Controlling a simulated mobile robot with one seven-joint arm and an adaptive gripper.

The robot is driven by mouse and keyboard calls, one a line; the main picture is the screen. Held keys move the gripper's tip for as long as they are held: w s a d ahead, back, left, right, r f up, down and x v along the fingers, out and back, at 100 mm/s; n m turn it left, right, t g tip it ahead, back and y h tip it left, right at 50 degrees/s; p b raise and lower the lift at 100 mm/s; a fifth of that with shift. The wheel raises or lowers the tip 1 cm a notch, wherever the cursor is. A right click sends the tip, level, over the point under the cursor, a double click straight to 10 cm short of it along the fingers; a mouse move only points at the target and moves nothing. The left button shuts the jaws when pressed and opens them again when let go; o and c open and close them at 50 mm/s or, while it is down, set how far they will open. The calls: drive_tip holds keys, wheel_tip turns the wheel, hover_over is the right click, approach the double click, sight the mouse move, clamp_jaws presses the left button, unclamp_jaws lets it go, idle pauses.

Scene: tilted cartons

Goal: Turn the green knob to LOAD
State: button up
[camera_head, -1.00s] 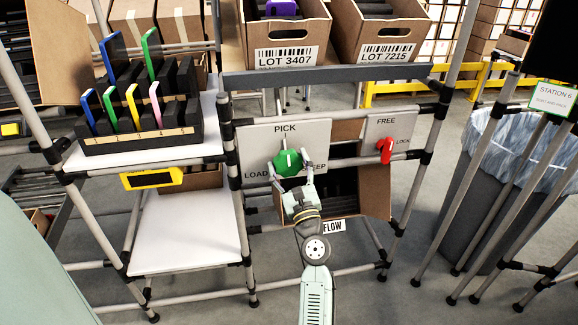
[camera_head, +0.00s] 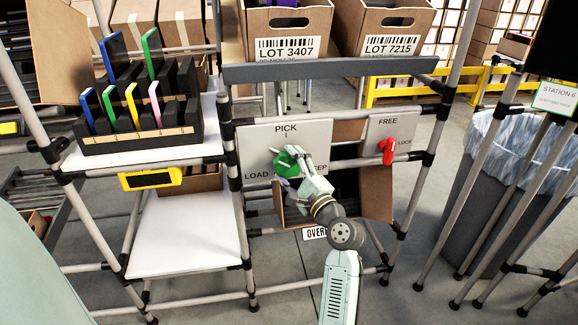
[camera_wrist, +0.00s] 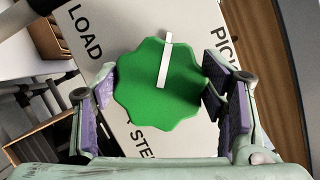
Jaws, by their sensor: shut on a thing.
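The green scalloped knob (camera_head: 284,164) sits on the grey panel (camera_head: 255,143) marked PICK at top, LOAD at left and a partly hidden word ending in EP at right. In the wrist view the knob (camera_wrist: 160,95) has a white pointer bar that points between LOAD and PICK. My gripper (camera_head: 290,166) is shut on the knob from the front. In the wrist view its purple-padded fingers (camera_wrist: 155,100) lie on opposite sides of the rim. My gripper hides part of the knob in the head view.
A red handle (camera_head: 387,150) is on the FREE/LOCK panel to the right. An open carton (camera_head: 372,200) tilts below the knob panel. A rack of coloured plates (camera_head: 140,140) stands at left. Frame posts surround the panels; a lined bin (camera_head: 440,200) stands at right.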

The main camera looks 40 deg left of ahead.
drive_tip(key=n+g+h+p, duration=0.1)
drive_tip(key=n, duration=0.3)
drive_tip(key=shift+n, duration=0.4)
drive_tip(key=n+h+p, duration=0.2)
drive_tip(key=n, duration=0.2)
drive_tip(key=shift+n+h, duration=0.3)
drive_tip(key=n+h+p, duration=0.1)
drive_tip(key=n, duration=0.2)
drive_tip(key=shift+f+h, duration=0.1)
drive_tip(key=shift+h, duration=0.3)
drive_tip(key=n+t+h+p, duration=0.1)
drive_tip(key=n, duration=0.2)
drive_tip(key=shift+f+t, duration=0.1)
drive_tip(key=shift+t, duration=0.2)
drive_tip(key=shift+n+h, duration=0.3)
drive_tip(key=o, duration=1.2)
drive_tip(key=shift+c, duration=0.2)
drive_tip(key=shift+d, duration=0.1)
